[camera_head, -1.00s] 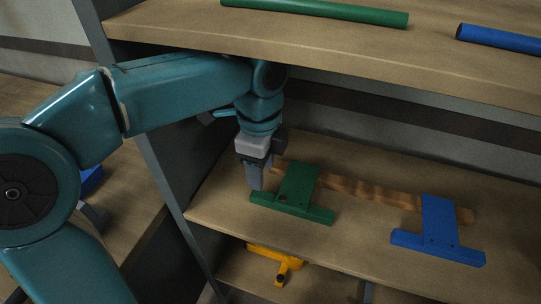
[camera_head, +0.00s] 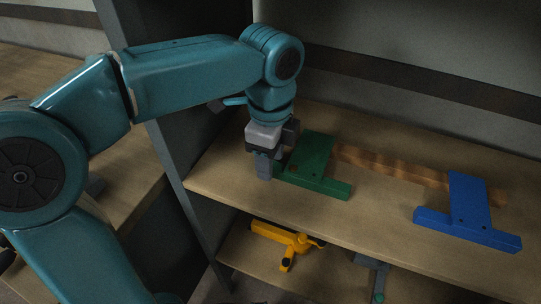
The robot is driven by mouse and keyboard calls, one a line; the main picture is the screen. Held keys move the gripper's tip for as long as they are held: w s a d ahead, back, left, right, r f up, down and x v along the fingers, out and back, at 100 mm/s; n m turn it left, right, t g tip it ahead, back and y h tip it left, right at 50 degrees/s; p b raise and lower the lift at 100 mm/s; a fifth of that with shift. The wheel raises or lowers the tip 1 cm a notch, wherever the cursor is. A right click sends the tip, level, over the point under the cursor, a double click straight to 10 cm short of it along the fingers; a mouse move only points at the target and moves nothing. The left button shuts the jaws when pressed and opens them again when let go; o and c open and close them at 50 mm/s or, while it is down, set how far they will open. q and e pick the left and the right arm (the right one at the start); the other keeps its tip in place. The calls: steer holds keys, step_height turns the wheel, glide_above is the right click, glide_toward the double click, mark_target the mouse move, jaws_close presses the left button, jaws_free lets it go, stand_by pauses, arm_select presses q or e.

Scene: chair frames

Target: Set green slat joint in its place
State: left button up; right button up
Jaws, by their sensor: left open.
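The green slat joint (camera_head: 312,160) is a T-shaped piece lying on the wooden shelf, at the left end of a brown wooden slat (camera_head: 390,168). Whether the slat's end sits inside the joint cannot be made out. A blue joint (camera_head: 467,205) of the same shape is at the slat's right end. My left gripper (camera_head: 265,172) points down just left of the green joint, its fingers close beside the joint's left edge. It is open and holds nothing visible. The gap between its fingers is hard to see. My right gripper is out of view.
A dark upright panel (camera_head: 165,140) bounds the shelf on the left. A lower shelf holds a yellow tool-like object (camera_head: 285,240) and a grey piece (camera_head: 376,275). The shelf (camera_head: 380,220) is bare in front of the slat.

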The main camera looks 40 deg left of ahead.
arm_select(q)
steer(key=shift+f, duration=0.25)
jaws_close()
steer(key=shift+w+r+p, duration=0.1)
steer(key=shift+r+p, duration=2.45)
steer(key=shift+p, duration=0.25)
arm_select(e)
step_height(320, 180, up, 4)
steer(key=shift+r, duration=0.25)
arm_select(q)
steer(key=shift+f, duration=0.1)
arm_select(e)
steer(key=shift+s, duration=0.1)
